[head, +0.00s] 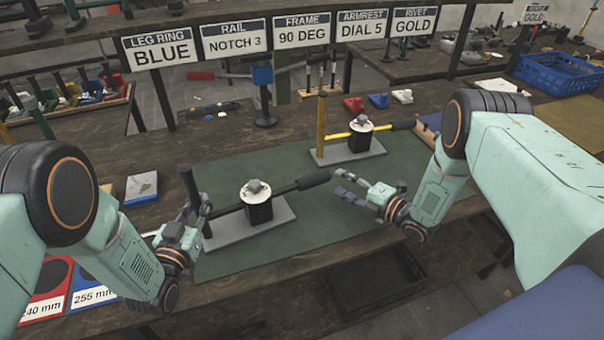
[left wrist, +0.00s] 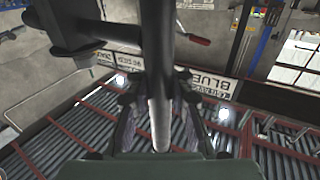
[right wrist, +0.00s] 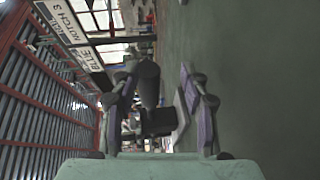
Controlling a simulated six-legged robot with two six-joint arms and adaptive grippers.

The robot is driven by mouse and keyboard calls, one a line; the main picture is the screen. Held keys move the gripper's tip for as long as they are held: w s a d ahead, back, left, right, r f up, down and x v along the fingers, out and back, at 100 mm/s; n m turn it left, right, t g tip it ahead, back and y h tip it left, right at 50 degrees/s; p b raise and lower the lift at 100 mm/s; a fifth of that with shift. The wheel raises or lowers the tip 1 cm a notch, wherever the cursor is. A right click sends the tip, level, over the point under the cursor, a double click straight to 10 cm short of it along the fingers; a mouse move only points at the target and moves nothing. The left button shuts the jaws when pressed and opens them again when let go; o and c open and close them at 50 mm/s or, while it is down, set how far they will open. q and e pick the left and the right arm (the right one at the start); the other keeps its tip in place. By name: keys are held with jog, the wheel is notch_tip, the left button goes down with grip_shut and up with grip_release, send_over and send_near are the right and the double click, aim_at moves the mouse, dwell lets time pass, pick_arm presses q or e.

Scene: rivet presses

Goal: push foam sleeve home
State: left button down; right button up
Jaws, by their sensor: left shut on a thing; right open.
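A black foam sleeve (head: 314,179) sits on the right end of a dark horizontal bar (head: 283,188) on the nearer fixture, which has a black block on a grey base plate (head: 270,225). An upright dark post (head: 187,180) stands at the bar's left end. My left gripper (head: 195,208) is shut on this post, which also shows between its fingers in the left wrist view (left wrist: 160,110). My right gripper (head: 345,186) is open and empty, just right of the sleeve. The right wrist view shows the sleeve (right wrist: 148,80) between the fingers, apart from them. How far it is on the bar is unclear.
A second fixture with a yellow post (head: 321,125) stands behind on the green mat (head: 225,172). Signs (head: 231,42) hang above the bench. A blue crate (head: 560,73) lies back right. Red, blue and white parts (head: 378,100) lie behind the mat.

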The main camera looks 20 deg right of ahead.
aim_at(320, 183)
jog(key=shift+n+t+y, duration=0.3)
jog(key=shift+n+y, duration=0.3)
jog(key=shift+y, duration=0.2)
jog(key=s+a, duration=0.1)
jog(key=a, duration=0.1)
jog(key=s+a+r, duration=0.1)
jog(key=s, duration=0.1)
jog(key=shift+s+a, duration=0.15)
jog(key=shift+a, duration=0.2)
jog(key=x, duration=1.2)
jog(key=shift+s+r, duration=0.1)
grip_shut()
